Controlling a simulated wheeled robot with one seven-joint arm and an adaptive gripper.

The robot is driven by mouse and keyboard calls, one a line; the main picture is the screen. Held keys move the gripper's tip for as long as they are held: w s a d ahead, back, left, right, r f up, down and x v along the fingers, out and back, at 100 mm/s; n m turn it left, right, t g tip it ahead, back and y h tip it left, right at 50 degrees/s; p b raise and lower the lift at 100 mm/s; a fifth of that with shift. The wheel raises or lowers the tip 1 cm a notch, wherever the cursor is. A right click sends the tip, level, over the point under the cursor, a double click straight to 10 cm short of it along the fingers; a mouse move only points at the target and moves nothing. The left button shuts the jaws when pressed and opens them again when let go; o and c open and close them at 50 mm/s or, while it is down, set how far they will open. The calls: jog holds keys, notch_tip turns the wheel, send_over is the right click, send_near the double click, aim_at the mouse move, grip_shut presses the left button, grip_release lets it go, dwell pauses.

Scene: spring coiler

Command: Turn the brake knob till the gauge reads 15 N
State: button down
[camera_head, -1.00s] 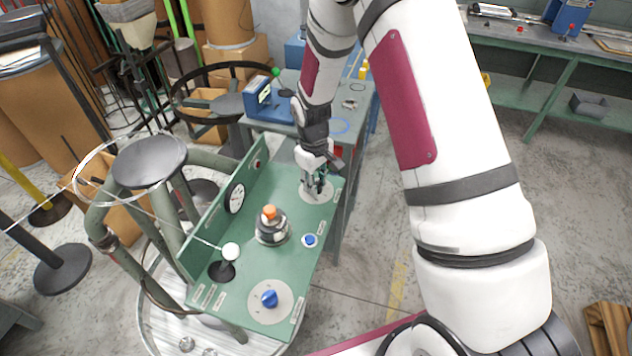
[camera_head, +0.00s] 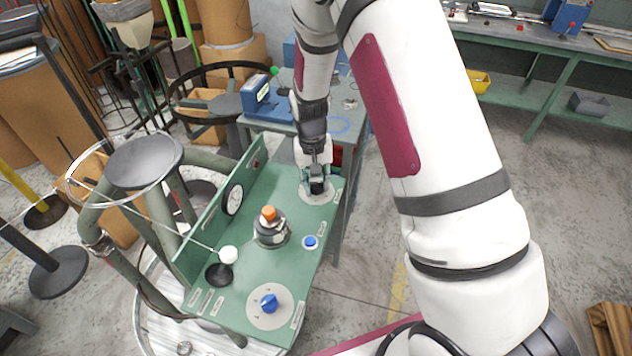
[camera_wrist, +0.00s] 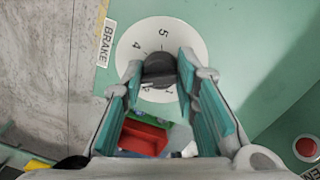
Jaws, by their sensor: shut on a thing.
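The brake knob (camera_wrist: 158,68) is dark and round, on a white numbered dial (camera_wrist: 190,36) next to a BRAKE label in the wrist view. My gripper (camera_wrist: 160,72) has its teal-padded fingers on both sides of the knob and is shut on it.
A blue knob (camera_head: 269,303) sits on another dial at the near end. An orange-topped part (camera_head: 269,213), a blue button (camera_head: 310,242) and a white ball (camera_head: 228,254) stand on the panel. Red buttons (camera_head: 255,164) (camera_wrist: 307,148) are near.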

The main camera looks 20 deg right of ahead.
aim_at(313, 183)
jog(key=shift+a+f+m, duration=0.1)
jog(key=shift+a+m, duration=0.05)
jog(key=shift+m, duration=0.15)
jog(key=c, duration=1.3)
grip_release()
jog(key=shift+r, duration=0.55)
jog(key=r, duration=1.1)
jog(key=shift+w+a, duration=0.1)
jog(key=shift+a, duration=0.2)
